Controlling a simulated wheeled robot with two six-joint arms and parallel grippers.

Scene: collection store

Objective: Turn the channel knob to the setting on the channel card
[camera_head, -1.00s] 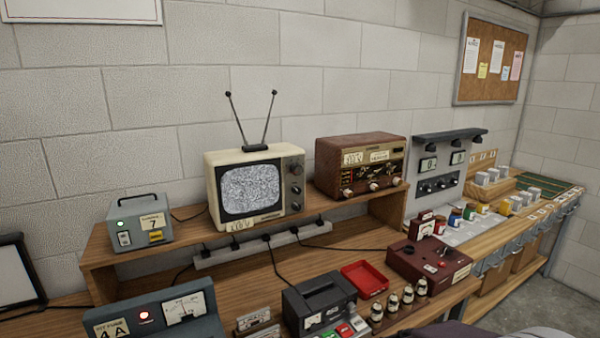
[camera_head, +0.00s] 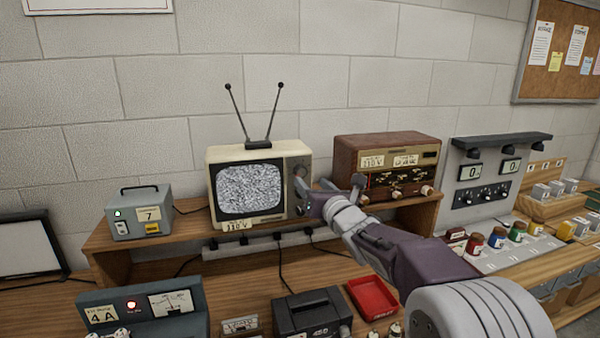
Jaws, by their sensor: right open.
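The cream television (camera_head: 290,152) stands on the wooden shelf, its screen full of grey static. Its upper knob (camera_head: 300,171) shows on the right side of the front; its pointer setting is too small to read. The lower controls are partly hidden by my right gripper. A card with a 7 (camera_head: 148,214) is on the small grey box at the left; its smaller print is not legible. My right gripper (camera_head: 329,187) is open and empty, just right of and in front of the television's knob panel. I cannot tell whether it touches a knob. My left gripper is out of view.
A brown wooden radio (camera_head: 385,146) stands close to the right of my right gripper. A power strip (camera_head: 265,241) runs along below the shelf. A red tray (camera_head: 372,298) and a black device (camera_head: 312,315) lie on the bench below my arm.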

